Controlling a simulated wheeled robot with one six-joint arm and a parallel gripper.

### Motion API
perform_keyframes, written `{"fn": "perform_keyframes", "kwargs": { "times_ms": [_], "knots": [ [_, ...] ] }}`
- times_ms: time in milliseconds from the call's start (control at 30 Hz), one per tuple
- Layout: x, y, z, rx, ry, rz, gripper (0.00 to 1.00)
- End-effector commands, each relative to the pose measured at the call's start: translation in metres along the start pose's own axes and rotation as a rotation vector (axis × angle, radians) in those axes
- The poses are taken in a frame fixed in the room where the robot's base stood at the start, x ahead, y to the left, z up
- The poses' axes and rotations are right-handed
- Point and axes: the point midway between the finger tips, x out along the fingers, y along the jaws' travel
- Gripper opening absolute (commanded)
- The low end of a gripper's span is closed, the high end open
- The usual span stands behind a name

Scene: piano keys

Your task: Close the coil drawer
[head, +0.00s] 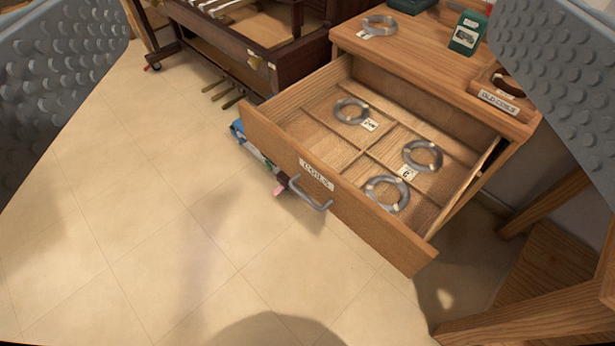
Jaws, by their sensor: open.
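The coil drawer (330,205) is wooden and pulled well out of its cabinet (445,55). Its front carries a white label (316,174) and a metal bar handle (311,197). Inside are thin dividers and three grey wire coils: one at the back left (351,111), one at the right (423,156), one near the front (387,194). Paper tags lie beside at least two of them. My gripper (310,95) is open, its grey studded fingers far apart at the left and right picture edges. Nothing is between the fingertips, and they appear apart from the drawer.
On the cabinet top are another coil (380,25), a green box (467,33) and a labelled wooden tray (499,97). A dark piano frame (250,50) stands left. A wooden stool (540,280) stands right. Tiled floor (150,220) is clear in front.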

Motion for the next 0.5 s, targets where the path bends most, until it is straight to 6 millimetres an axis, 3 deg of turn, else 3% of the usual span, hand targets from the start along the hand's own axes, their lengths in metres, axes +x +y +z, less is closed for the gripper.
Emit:
{"fn": "perform_keyframes", "kwargs": {
  "times_ms": [33, 167, 500],
  "knots": [
    [0.0, 0.0, 0.0, -0.001, -0.001, 0.0, 0.9],
    [0.009, -0.003, 0.006, -0.037, -0.031, -0.01, 0.65],
    [0.082, -0.035, 0.063, -0.443, -0.296, -0.125, 0.0]
  ]
}}
